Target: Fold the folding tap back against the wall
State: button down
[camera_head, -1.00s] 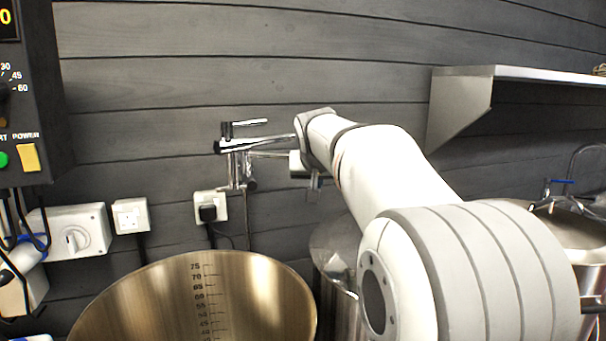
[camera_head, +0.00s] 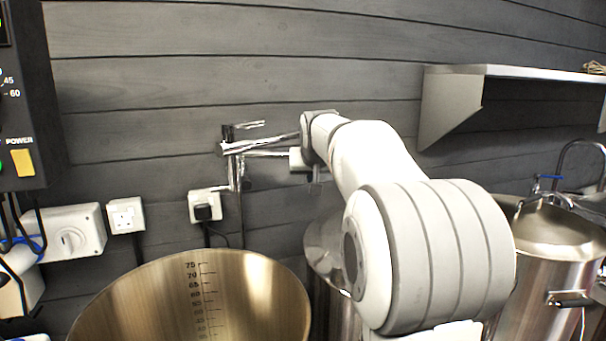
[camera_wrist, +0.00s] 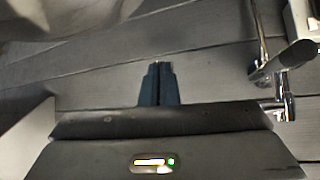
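In the wrist view, part of the tap (camera_wrist: 288,60) shows at the right edge. My gripper (camera_wrist: 158,68) has dark blue fingers that look shut together, with nothing seen between them. They are left of the tap, with wall visible between. In the head view my arm hides the fingers, so contact elsewhere cannot be told.
A large open steel pot (camera_head: 280,285) with a volume scale stands below the tap. A lidded steel vessel (camera_head: 560,262) stands right. A shelf (camera_head: 520,71) juts from the wall at upper right. A socket with a black plug (camera_head: 205,206) and a control box (camera_head: 22,100) are left.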

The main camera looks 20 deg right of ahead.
jog(key=w+d+n+y+p, duration=0.2)
jog(key=w+d+n+p, duration=0.1)
jog(key=w, duration=0.6)
jog(key=shift+w+d+r+y+p, duration=0.15)
jog(key=shift+w+d+y+p, duration=0.25)
jog(key=shift+d+p, duration=0.5)
jog(key=shift+t, duration=0.3)
jog(key=shift+r, duration=0.1)
jog(key=shift+s, duration=0.1)
